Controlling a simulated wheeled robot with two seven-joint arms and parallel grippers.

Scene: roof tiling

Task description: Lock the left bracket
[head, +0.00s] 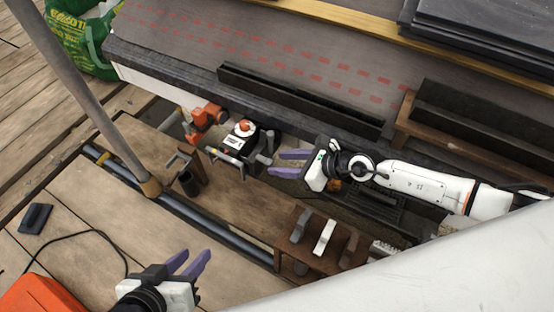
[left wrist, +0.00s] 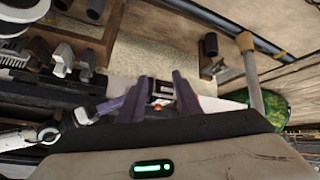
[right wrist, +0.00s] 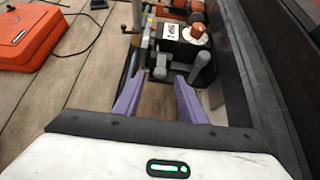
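No part is plainly marked as the left bracket, and I cannot tell whether it is locked. A black device with a red knob and a white label (head: 240,143) sits at the roof's lower edge, with grey handles or rollers beside it; it shows large in the right wrist view (right wrist: 182,48). My right gripper (head: 276,163) is open and empty, just right of this device, fingers pointing at it and apart from it. My left gripper (head: 196,253) is open and empty, low over the plank deck; in the left wrist view the device shows far off between its fingers.
A wooden rack (head: 302,256) holds several metal pieces. A long black channel (head: 300,98) lies along the roof edge. A grey upright pole (head: 85,95) stands at left. Bare planks lie between.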

